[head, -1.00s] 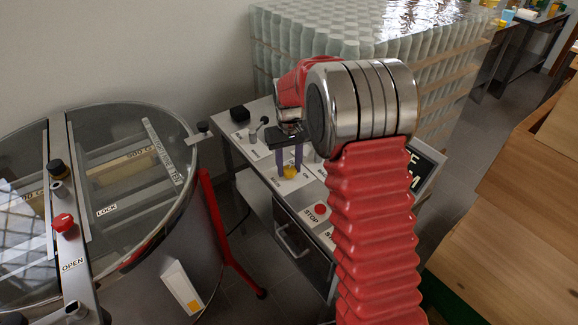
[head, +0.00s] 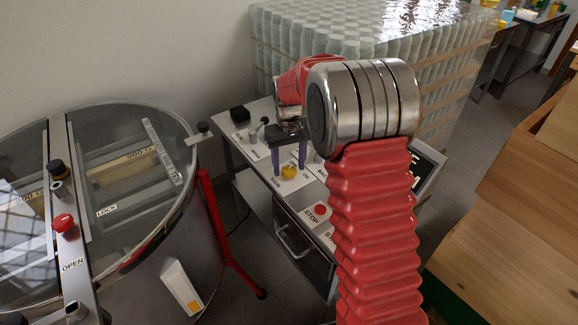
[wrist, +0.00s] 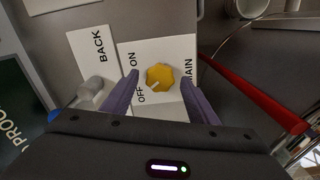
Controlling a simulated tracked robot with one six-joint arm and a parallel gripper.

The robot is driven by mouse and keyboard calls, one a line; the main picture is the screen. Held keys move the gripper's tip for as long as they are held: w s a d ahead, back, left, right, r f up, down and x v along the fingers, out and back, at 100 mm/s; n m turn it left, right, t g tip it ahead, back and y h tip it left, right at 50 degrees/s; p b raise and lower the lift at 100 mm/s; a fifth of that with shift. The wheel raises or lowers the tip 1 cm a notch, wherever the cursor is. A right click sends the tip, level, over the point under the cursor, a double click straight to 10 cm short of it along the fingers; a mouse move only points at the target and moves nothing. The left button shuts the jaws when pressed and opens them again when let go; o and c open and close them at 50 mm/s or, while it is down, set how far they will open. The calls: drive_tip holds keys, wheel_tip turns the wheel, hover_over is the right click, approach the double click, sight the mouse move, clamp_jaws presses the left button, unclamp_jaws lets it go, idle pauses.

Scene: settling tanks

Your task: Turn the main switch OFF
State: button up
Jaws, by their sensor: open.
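The main switch is a yellow lobed knob (wrist: 160,77) on a white plate (wrist: 176,49) marked MAIN, ON and OFF. In the wrist view, a pale mark on the knob's lower-left edge points toward the OFF label. The knob also shows in the head view (head: 289,172). My gripper (wrist: 161,78) is open, with one purple finger on each side of the knob and visible gaps between them. In the head view, my gripper (head: 289,164) stands over the switch plate; my arm hides part of the panel.
A plate marked BACK with a grey knob (wrist: 92,88) lies left of the switch. A red STOP button (head: 320,209) is on the panel's front. A glass-lidded tank (head: 118,205) stands left; stacked jars (head: 350,30) stand behind.

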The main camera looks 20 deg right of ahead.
sight(289, 168)
wheel_tip(289, 168, up, 13)
idle(0.5)
drive_tip(key=shift+w, duration=0.1)
drive_tip(key=s+a+r+t, duration=0.2)
drive_tip(key=s, duration=1.4)
drive_tip(key=s+a+r+t, duration=0.2)
drive_tip(key=s+t, duration=0.1)
drive_tip(key=s, duration=1.4)
drive_tip(key=shift+m+t, duration=0.3)
drive_tip(key=shift+m, duration=0.1)
idle(0.5)
